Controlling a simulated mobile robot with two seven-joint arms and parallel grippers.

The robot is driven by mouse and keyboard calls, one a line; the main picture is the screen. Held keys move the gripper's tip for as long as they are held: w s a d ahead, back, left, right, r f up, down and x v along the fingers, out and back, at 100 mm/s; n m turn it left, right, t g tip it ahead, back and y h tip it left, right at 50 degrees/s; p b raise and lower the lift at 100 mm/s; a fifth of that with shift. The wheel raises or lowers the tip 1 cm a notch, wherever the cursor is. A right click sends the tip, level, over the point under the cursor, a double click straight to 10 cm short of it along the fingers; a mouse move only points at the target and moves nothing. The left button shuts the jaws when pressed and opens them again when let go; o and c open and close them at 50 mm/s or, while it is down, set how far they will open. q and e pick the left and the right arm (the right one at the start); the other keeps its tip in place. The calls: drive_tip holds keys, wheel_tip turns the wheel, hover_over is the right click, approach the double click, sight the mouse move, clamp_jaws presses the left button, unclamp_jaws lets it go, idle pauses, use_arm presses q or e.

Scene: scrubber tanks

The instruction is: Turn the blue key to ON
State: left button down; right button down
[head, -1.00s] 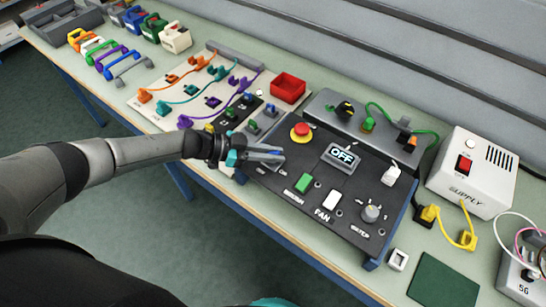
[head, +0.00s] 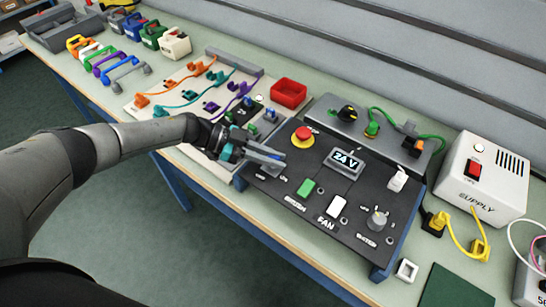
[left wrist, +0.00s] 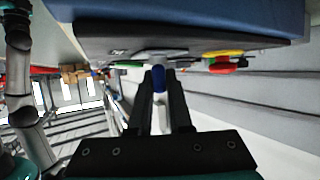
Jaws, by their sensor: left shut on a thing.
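My left gripper (head: 272,157) reaches over the left part of the black control panel (head: 300,222). In the left wrist view its two fingers (left wrist: 160,85) are shut on the blue key (left wrist: 158,79), which sits between their tips close to the panel face. In the head view the fingers hide the key, so its angle cannot be told there. My right gripper is not in view.
The panel also carries a red button (head: 303,137), a green switch (head: 306,187), a white FAN switch (head: 337,206) and a grey knob (head: 377,220). A white supply box (head: 482,178) stands at the right. A red bin (head: 288,93) sits behind the gripper.

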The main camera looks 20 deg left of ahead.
use_arm(q)
drive_tip(key=c, duration=0.8)
unclamp_jaws()
drive_tip(key=shift+d, duration=0.1)
drive_tip(key=shift+c, duration=0.2)
drive_tip(key=b+v, duration=0.1)
drive_tip(key=v, duration=1.4)
drive_tip(key=shift+r, duration=0.15)
